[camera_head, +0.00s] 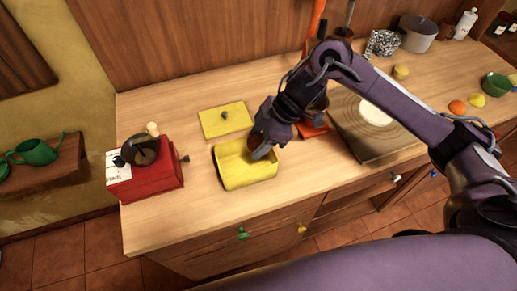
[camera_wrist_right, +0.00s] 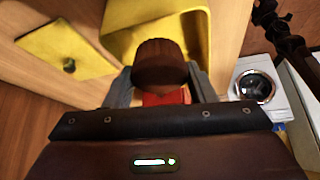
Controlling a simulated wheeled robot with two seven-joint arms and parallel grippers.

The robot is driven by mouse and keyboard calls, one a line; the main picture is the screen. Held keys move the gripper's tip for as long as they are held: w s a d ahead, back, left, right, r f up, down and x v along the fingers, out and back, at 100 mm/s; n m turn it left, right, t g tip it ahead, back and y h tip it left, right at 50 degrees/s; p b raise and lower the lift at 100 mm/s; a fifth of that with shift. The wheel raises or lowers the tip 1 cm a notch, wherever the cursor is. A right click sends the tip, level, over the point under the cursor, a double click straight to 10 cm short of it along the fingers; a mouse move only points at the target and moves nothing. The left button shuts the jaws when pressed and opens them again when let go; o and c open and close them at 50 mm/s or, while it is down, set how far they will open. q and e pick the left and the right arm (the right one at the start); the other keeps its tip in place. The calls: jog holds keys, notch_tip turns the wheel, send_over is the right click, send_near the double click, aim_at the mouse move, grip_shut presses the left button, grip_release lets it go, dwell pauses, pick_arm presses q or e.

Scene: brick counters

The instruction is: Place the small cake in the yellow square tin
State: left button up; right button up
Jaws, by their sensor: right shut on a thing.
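The small cake (camera_wrist_right: 160,62) is dark brown and round, and it is held between the fingers of my right gripper (camera_head: 259,149). In the head view the cake (camera_head: 254,141) is partly hidden by the gripper. The yellow square tin (camera_head: 247,178) stands uncovered on the counter. My right gripper is shut on the cake over the back right part of the tin. The tin also shows in the wrist view (camera_wrist_right: 150,10), just beyond the cake. I cannot tell how far the cake is above the tin's floor. My left gripper is not in view.
A yellow lid (camera_head: 225,121) with a dark knob lies behind the tin. A red box-shaped grinder (camera_head: 152,182) stands to the left. A stove plate block (camera_head: 372,145) is at the right, under my right arm. The counter in front of the tin is clear.

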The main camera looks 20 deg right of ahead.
notch_tip(320, 180, down, 4)
jog(key=shift+f, duration=0.25)
jog(key=shift+f, duration=0.6)
jog(key=o, duration=0.7)
jog(key=shift+r, duration=0.15)
